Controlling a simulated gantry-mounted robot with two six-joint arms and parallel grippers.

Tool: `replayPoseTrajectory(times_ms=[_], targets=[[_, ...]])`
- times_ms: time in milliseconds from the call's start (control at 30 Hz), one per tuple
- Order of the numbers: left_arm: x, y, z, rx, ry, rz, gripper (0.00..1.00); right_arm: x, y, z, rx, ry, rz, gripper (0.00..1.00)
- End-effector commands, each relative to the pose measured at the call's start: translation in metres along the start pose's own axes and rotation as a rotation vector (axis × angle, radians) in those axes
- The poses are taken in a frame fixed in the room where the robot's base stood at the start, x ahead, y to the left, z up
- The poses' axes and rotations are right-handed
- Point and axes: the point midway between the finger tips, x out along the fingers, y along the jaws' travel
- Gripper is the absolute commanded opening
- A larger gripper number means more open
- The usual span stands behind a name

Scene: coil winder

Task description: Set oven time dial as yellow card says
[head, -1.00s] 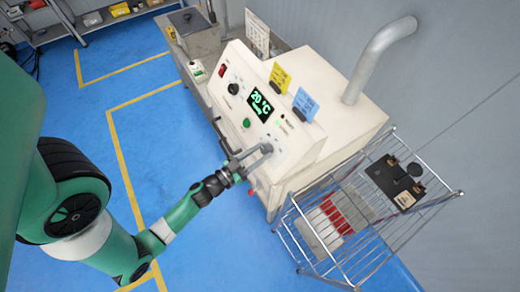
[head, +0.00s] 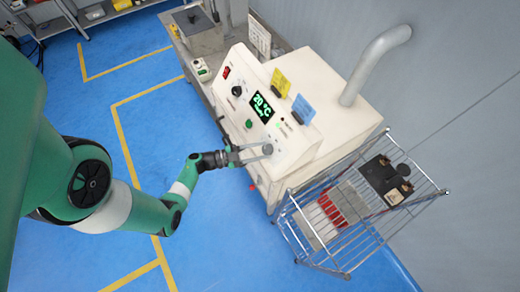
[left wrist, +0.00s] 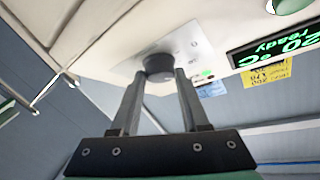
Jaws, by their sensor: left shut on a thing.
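The cream oven (head: 318,84) stands against the wall. Its sloped front panel has a green display (head: 262,107) reading 20 °C and ready. The yellow card (head: 281,82) stands on top of the panel; its writing is too small to read for certain. My left gripper (head: 262,152) is at the panel's right end, shut on a round grey dial (left wrist: 158,68). In the left wrist view the two fingers (left wrist: 160,88) reach up to either side of the dial. The dial's marks are mostly hidden or too small to read. My right gripper is not in view.
A blue card (head: 303,108) stands beside the yellow one. A black knob (head: 237,91), a red switch (head: 226,72) and a green button (head: 249,124) are on the same panel. A wire rack (head: 362,222) stands right of the oven. The blue floor in front is clear.

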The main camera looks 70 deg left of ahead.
Motion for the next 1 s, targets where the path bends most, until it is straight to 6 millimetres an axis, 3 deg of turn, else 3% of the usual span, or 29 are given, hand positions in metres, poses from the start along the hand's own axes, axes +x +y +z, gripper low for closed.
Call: replayPoseTrajectory(times_ms=[533,567,700,1000], targets=[[0.0001,-0.0004,0.0005,0.025,0.0,0.018,0.0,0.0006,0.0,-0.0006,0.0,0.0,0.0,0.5],[0.0001,-0.0004,0.0004,0.025,0.0,0.018,0.51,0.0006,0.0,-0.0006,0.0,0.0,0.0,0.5],[0.0001,-0.0003,0.0003,0.024,0.001,0.018,0.75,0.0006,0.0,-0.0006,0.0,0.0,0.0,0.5],[-0.0008,-0.0006,0.0002,0.023,0.001,0.017,0.75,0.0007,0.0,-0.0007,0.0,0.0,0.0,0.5]])
